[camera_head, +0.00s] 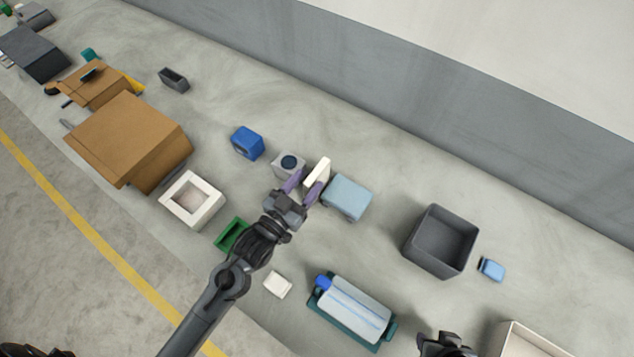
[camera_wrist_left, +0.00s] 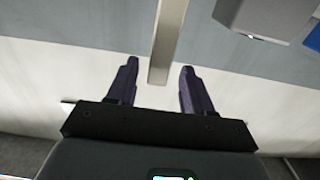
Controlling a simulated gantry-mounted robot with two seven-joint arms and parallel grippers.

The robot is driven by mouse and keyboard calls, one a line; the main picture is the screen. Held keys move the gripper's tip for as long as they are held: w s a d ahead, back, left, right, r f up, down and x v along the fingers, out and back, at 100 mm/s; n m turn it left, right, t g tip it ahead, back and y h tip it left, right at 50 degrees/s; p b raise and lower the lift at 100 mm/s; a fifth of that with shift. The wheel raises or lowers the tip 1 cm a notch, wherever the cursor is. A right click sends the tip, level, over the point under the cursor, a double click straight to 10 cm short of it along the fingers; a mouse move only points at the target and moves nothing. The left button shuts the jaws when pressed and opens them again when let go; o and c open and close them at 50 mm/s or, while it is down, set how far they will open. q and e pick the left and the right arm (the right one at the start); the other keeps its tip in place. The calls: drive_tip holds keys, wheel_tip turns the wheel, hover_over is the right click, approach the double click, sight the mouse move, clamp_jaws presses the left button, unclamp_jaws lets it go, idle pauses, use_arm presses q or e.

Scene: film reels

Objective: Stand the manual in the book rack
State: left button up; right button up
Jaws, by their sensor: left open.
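A thin cream slab (camera_head: 319,170), which looks like the manual, stands upright between a grey box and a light blue box. My left gripper (camera_head: 303,187) is open at its near side, its purple fingers pointing toward it. In the left wrist view the slab (camera_wrist_left: 167,40) runs edge-on into the gap between the open fingers (camera_wrist_left: 159,85), with clear space on both sides. I cannot pick out a book rack for certain. A dark part of my right gripper (camera_head: 447,343) shows at the bottom edge; its fingers are not clear.
The light blue box (camera_head: 347,198) is close right of the slab; the grey box (camera_head: 287,165) is close left. A green tray (camera_head: 232,235), white block (camera_head: 278,284) and teal-framed roll (camera_head: 352,310) lie nearer. A dark grey bin (camera_head: 440,241) stands right.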

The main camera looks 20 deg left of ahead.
sight(328, 159)
use_arm(q)
drive_tip(key=x, duration=0.4)
drive_tip(key=shift+w+d+f, duration=0.2)
drive_tip(key=shift+w+d, duration=0.1)
drive_tip(key=shift+w, duration=0.05)
clamp_jaws()
